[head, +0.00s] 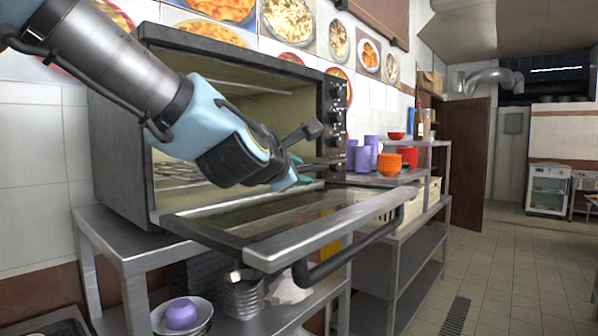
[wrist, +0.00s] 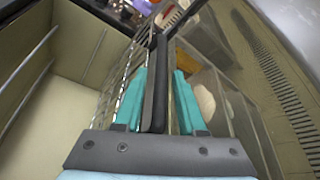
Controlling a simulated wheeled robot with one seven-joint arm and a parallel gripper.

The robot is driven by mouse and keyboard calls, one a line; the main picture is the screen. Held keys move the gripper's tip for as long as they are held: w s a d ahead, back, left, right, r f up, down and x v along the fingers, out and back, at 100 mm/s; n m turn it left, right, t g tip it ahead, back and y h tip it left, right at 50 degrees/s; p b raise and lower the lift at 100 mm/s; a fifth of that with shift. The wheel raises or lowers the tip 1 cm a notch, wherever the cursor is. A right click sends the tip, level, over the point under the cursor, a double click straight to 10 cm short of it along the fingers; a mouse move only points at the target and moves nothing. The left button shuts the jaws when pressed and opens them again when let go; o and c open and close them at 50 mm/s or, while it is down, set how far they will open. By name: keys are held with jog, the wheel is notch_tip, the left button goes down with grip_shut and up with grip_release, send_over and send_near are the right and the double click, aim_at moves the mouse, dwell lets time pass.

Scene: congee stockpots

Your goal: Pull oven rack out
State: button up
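The oven (head: 115,130) stands open on a metal table, its glass door (head: 300,225) folded down level at the front. The wire oven rack (head: 178,178) lies low inside the oven; my arm hides part of it. It also shows in the wrist view (wrist: 122,72), left of the fingertips. My gripper (head: 297,175) is at the oven's front opening, above the door's inner side. In the wrist view my gripper's teal fingers (wrist: 158,95) stand apart, one on each side of a dark bar along the rack's front edge. I cannot tell whether they touch it.
The door's bar handle (head: 355,250) juts out at the front. Purple cups (head: 362,158) and orange bowls (head: 390,163) stand on a shelf to the right. Pots and a purple bowl (head: 181,314) sit on the shelf below. The tiled floor (head: 500,270) at the right is clear.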

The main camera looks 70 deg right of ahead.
jog(key=shift+o, duration=0.4)
jog(key=shift+a, duration=0.25)
jog(key=b+v, duration=0.3)
jog(key=v, duration=0.5)
jog(key=shift+a+r, duration=0.1)
jog(key=shift+a, duration=0.1)
jog(key=shift+v, duration=0.95)
